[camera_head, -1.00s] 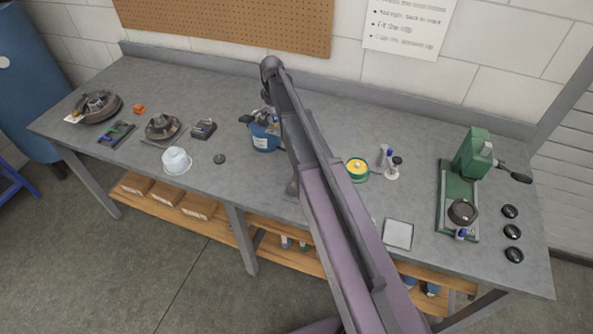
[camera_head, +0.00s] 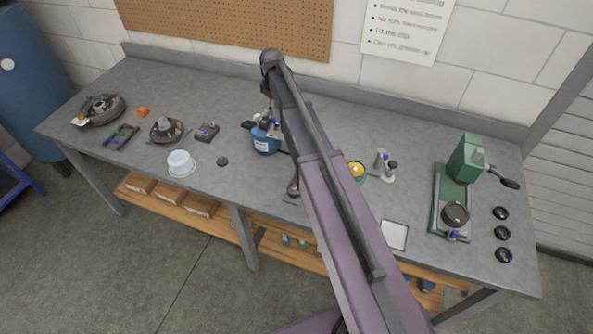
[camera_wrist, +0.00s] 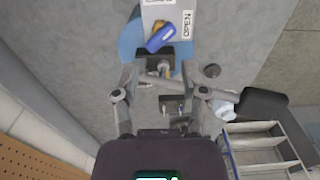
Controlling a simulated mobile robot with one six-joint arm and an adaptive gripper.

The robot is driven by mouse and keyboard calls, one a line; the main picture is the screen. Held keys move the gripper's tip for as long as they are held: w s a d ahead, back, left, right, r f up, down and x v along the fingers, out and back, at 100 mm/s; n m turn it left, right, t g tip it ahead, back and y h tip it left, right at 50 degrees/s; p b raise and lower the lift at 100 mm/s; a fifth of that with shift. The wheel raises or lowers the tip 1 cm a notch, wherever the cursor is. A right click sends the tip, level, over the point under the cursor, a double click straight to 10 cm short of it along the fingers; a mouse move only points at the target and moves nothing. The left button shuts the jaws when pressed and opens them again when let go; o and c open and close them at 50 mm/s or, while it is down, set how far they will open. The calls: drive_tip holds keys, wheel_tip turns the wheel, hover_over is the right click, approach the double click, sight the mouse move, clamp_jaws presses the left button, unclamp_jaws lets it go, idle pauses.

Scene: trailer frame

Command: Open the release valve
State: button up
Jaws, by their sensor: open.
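The blue hydraulic unit (camera_head: 266,143) stands on the workbench, partly hidden behind my arm in the head view. In the wrist view its blue round body (camera_wrist: 131,40) shows beyond my gripper, with a grey plate bearing white labels, one reading OPEN upside down (camera_wrist: 187,25). A blue-gripped lever (camera_wrist: 160,37), possibly the release valve, lies over the plate beside a dark block (camera_wrist: 155,56). My gripper (camera_wrist: 160,76) is open, its fingers on either side of the small fittings near that block. I cannot tell whether either finger touches them.
A grey bar with a black pad (camera_wrist: 264,103) crosses right of my gripper in the wrist view.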

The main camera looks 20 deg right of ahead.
drive_tip(key=shift+r+p, duration=3.8)
drive_tip(key=shift+r, duration=0.35)
drive_tip(key=s+f+m+b, duration=0.3)
drive_tip(key=s, duration=0.7)
drive_tip(key=s+f+m+b, duration=0.4)
drive_tip(key=s, duration=0.6)
drive_tip(key=s+f+m+b, duration=0.3)
drive_tip(key=s+f+b, duration=0.1)
drive_tip(key=s, duration=0.6)
drive_tip(key=shift+a+m, duration=0.3)
drive_tip(key=shift+m, duration=0.1)
drive_tip(key=n+t+p, duration=0.1)
drive_tip(key=t+p, duration=0.4)
drive_tip(key=p, duration=0.4)
approach(276, 121)
drive_tip(key=w+v, duration=0.1)
drive_tip(key=v, duration=0.4)
drive_tip(key=shift+s+d, duration=0.2)
drive_tip(key=shift+d, duration=0.05)
drive_tip(key=shift+g+b, duration=0.3)
drive_tip(key=shift+b, duration=0.05)
drive_tip(key=b+x, duration=0.8)
drive_tip(key=x, duration=0.1)
drive_tip(key=b+x, duration=0.4)
drive_tip(key=shift+w+a+f, duration=0.2)
drive_tip(key=shift+a+f, duration=0.1)
